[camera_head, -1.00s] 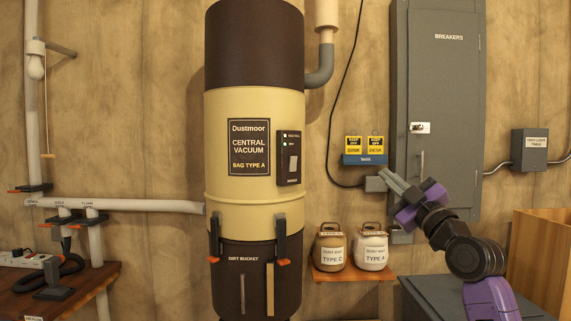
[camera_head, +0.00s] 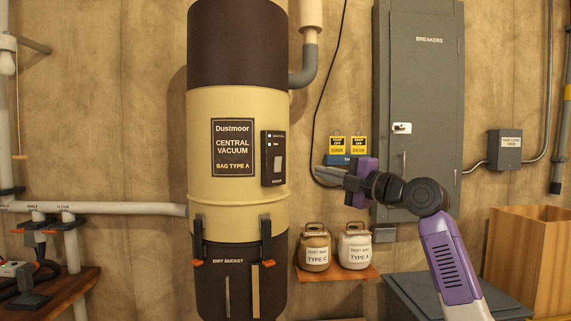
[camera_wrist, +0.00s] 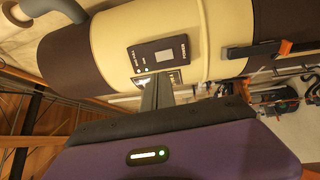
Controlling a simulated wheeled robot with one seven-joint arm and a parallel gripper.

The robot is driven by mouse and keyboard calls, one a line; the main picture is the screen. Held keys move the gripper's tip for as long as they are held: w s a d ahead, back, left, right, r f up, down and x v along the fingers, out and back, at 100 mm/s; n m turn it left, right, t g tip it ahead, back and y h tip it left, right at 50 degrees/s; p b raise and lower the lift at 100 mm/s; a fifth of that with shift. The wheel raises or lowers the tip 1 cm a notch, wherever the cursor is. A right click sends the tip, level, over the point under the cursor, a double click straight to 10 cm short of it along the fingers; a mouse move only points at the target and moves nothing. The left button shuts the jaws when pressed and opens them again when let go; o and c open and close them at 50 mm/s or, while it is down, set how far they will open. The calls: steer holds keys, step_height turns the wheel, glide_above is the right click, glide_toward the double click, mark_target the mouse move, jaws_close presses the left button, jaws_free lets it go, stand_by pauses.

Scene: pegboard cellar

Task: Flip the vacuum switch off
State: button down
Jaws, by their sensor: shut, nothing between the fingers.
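The central vacuum (camera_head: 237,190) is a tall cream and dark brown cylinder on the wall. Its dark switch panel (camera_head: 273,180) is on the right of its front, with lit green lights and a pale rocker switch (camera_head: 278,164). My gripper (camera_head: 326,174) is shut and empty, to the right of the panel and apart from it, pointing left. In the wrist view the shut fingers (camera_wrist: 157,92) point at the vacuum body (camera_wrist: 110,45), just below the panel (camera_wrist: 158,53) in that picture. The rocker's position is too small to tell.
A shelf (camera_head: 338,275) with two dust bag jars, type C (camera_head: 314,247) and type A (camera_head: 355,246), is below my gripper. A breaker cabinet (camera_head: 430,90) is behind my arm. Wall space between vacuum and gripper is clear.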

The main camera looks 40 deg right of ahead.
mark_target(278, 159)
steer(key=w+p, duration=0.1)
steer(key=w, duration=0.3)
steer(key=w+r+p, duration=0.1)
steer(key=w, duration=0.3)
steer(key=w+a+p, duration=0.1)
steer(key=w+p, duration=0.1)
steer(key=w, duration=0.3)
steer(key=shift+a+r, duration=0.1)
steer(key=shift+r, duration=0.3)
steer(key=shift+w, duration=0.4)
steer(key=shift+w+a+r+g+p, duration=0.2)
steer(key=shift+r+g+p, duration=0.1)
steer(key=shift+p, duration=0.1)
